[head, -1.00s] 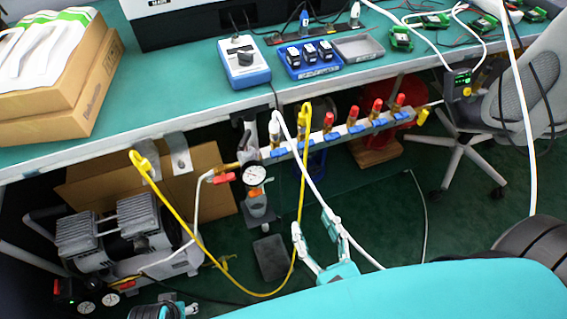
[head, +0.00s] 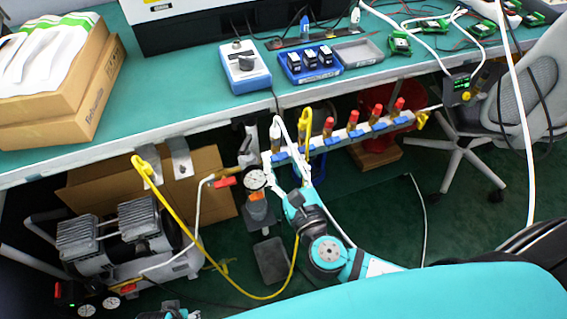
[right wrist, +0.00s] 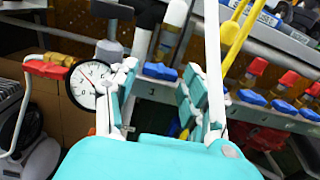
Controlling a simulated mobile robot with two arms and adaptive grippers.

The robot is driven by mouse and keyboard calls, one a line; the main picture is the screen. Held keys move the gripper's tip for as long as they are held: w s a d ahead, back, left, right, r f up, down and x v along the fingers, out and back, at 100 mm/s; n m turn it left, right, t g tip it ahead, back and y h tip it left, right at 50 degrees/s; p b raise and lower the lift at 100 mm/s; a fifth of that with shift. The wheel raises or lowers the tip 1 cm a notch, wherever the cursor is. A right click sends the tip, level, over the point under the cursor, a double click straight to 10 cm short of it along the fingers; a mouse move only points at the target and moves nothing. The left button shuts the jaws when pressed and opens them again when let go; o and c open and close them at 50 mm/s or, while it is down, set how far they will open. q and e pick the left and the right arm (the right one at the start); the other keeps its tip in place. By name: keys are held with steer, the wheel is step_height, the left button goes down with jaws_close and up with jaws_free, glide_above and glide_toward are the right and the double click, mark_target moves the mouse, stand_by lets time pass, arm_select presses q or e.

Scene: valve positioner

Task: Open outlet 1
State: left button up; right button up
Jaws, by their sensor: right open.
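The outlet manifold (head: 340,140) is a metal rail under the bench edge, with a row of blue valve handles. The leftmost outlet carries a white hose (head: 276,128), and its blue handle (head: 280,156) lies along the rail. In the right wrist view this blue handle (right wrist: 160,72) shows just beyond the gap between the fingers. My right gripper (right wrist: 160,98) is open and empty, below and in front of the rail; in the head view it (head: 291,188) partly hides the rail's lower left. My left gripper (head: 172,312) is cut off at the bottom edge.
A pressure gauge (right wrist: 90,84) sits close beside the left finger. A red-handled valve (head: 225,182) is left of it. The bench edge (head: 215,126) overhangs the rail. A compressor (head: 130,240) stands lower left.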

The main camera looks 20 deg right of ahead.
steer(key=shift+c, duration=0.3)
steer(key=c, duration=0.8)
arm_select(q)
steer(key=shift+w, duration=0.15)
steer(key=shift+r, duration=0.1)
arm_select(e)
steer(key=shift+m, duration=0.3)
steer(key=m, duration=0.3)
steer(key=shift+b, duration=0.3)
arm_select(q)
step_height(320, 180, up, 15)
steer(key=t+b, duration=0.1)
steer(key=b, duration=0.2)
steer(key=shift+s+a+r+b, duration=0.15)
steer(key=shift+s+b, duration=0.25)
arm_select(e)
steer(key=shift+m, duration=7.2)
